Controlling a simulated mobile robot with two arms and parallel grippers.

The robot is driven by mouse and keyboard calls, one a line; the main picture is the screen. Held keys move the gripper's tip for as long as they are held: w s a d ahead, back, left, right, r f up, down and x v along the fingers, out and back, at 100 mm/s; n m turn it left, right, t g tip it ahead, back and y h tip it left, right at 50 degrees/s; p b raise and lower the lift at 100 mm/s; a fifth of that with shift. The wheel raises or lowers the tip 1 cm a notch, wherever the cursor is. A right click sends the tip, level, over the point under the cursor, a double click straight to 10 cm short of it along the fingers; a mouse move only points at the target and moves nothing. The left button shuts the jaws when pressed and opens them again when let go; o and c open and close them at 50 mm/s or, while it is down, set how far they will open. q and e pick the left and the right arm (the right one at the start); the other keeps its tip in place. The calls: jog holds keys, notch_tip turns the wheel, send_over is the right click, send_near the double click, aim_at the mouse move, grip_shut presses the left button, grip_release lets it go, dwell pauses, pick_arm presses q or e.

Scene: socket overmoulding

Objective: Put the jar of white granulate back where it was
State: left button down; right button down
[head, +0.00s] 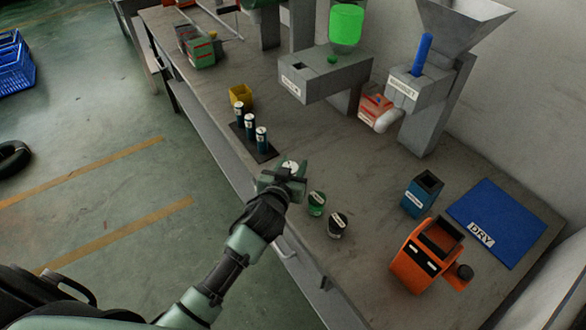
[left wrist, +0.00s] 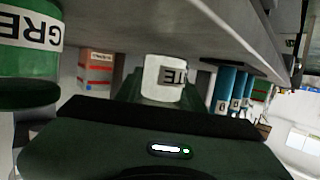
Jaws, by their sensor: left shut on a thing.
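My left gripper (head: 288,178) is shut on the jar of white granulate, over the workbench's near edge side. The jar's pale top (head: 291,166) shows between the fingers in the head view. In the left wrist view the white jar (left wrist: 160,78) shows part of a label ending in "ITE". A green jar (head: 316,204) and a dark-lidded jar (head: 338,224) stand to the right of the gripper. The green jar also shows large in the left wrist view (left wrist: 28,42). My right gripper is not in view.
A dark tray (head: 268,152) with blue cylinders (head: 261,140) and a yellow bin (head: 241,95) stand left of the gripper. A blue container (head: 421,194), an orange device (head: 424,262) and a blue "DRY" mat (head: 510,215) lie right. Grey machines (head: 330,78) stand behind.

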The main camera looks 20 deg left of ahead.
pick_arm(q)
jog(key=shift+f, duration=0.6)
jog(key=shift+f, duration=0.2)
jog(key=c, duration=0.9)
grip_release()
jog(key=shift+r, duration=0.1)
jog(key=shift+r, duration=0.1)
